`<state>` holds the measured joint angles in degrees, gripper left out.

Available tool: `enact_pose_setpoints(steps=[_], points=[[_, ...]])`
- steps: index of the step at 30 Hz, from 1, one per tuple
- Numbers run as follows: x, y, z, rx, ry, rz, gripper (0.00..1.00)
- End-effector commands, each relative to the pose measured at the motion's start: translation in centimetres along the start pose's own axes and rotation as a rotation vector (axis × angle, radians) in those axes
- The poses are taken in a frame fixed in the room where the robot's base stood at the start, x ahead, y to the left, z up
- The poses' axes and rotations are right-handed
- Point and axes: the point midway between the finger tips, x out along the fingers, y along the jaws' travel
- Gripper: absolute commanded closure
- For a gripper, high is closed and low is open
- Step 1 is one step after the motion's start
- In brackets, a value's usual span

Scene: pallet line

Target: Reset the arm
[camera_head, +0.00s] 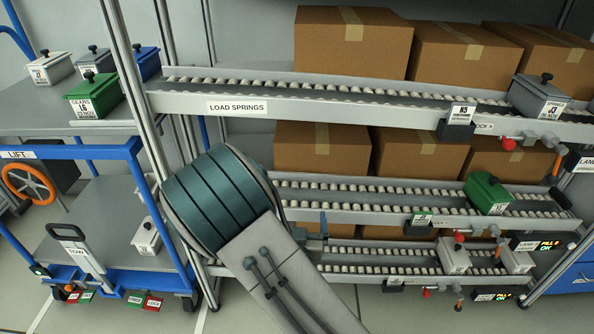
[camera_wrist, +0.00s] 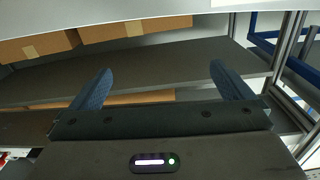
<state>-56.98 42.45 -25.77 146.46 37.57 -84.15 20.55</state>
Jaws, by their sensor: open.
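My gripper (camera_wrist: 163,90) shows in the wrist view with its two blue fingers spread wide apart and nothing between them. Behind the fingers are a grey shelf (camera_wrist: 150,62) and brown boxes. In the head view my arm's large teal joint and grey link cover the lower middle, in front of the left ends of the lower roller lanes. The fingers cannot be made out clearly in the head view.
A roller rack has an upper lane (camera_head: 225,106), a middle lane (camera_head: 350,216) and a low lane (camera_head: 370,283). A green bin (camera_head: 488,193) sits on the middle lane, a grey bin (camera_head: 540,97) on the upper. A blue cart (camera_head: 75,152) with several bins stands left. Brown boxes (camera_head: 352,40) fill the back.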

Motion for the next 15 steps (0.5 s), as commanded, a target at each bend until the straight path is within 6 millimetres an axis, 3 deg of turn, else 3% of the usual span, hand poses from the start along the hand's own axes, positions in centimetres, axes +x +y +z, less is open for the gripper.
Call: enact_pose_setpoints(steps=[4, 8, 15], points=[[0.1, 0.1, -0.4, 0.008, -0.013, 0.007, 0.0], [0.8, 0.9, -2.0, 0.051, -0.1, 0.043, 0.0], [1.3, 2.4, -7.0, 0.18, -0.412, 0.098, 0.0]])
